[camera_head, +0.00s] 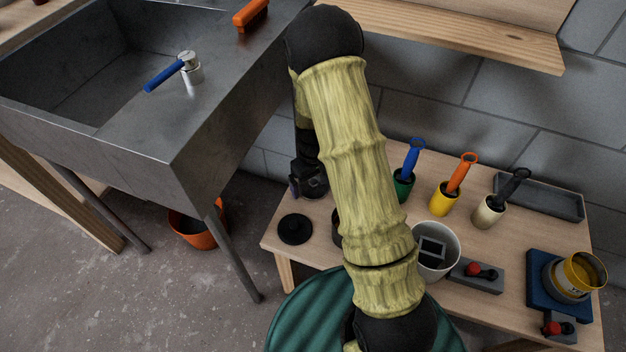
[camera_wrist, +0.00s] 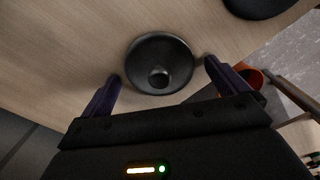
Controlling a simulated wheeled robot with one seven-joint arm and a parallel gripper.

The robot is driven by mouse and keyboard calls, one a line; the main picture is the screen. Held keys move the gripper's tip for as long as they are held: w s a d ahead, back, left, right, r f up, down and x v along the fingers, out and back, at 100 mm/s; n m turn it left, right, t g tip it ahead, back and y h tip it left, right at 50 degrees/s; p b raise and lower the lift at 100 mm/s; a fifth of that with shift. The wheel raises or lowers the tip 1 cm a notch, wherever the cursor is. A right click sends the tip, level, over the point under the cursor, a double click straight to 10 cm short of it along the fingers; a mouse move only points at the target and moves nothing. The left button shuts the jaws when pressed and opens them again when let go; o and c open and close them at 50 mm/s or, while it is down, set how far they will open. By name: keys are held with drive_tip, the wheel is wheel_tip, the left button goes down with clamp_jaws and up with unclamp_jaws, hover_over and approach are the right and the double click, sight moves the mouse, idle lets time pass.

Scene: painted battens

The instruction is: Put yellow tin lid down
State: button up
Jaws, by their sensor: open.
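A yellow-and-grey tin (camera_head: 562,284) stands on a blue square base at the right end of the low wooden table. A yellow round lid (camera_head: 587,271) sits tilted up at the tin's right side; whether it is hinged to the tin I cannot tell. My gripper (camera_head: 308,190) is far from it, low over the table's left end and partly behind my arm. In the wrist view my gripper (camera_wrist: 162,75) is open. A dark round piece with a knob (camera_wrist: 160,62) lies in front of and between its fingers, apart from both. The tin is out of the wrist view.
A black knobbed disc (camera_head: 295,229) lies at the table's left end. A white pot (camera_head: 450,238), tool cups in green, yellow (camera_head: 441,202) and cream, red-knobbed grey blocks (camera_head: 476,276) and a grey tray (camera_head: 540,196) share the table. A steel sink (camera_head: 215,125) stands left; a shelf (camera_head: 450,28) overhangs.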

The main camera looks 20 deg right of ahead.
sight(313, 181)
wheel_tip(313, 181, up, 12)
drive_tip(key=p, duration=0.4)
drive_tip(key=shift+r, duration=0.15)
idle(0.4)
drive_tip(key=s+r+m+t, duration=0.2)
drive_tip(key=s+r+m, duration=0.2)
drive_tip(key=s+r, duration=0.6)
drive_tip(key=s, duration=0.4)
drive_tip(key=shift+s+r+t, duration=0.3)
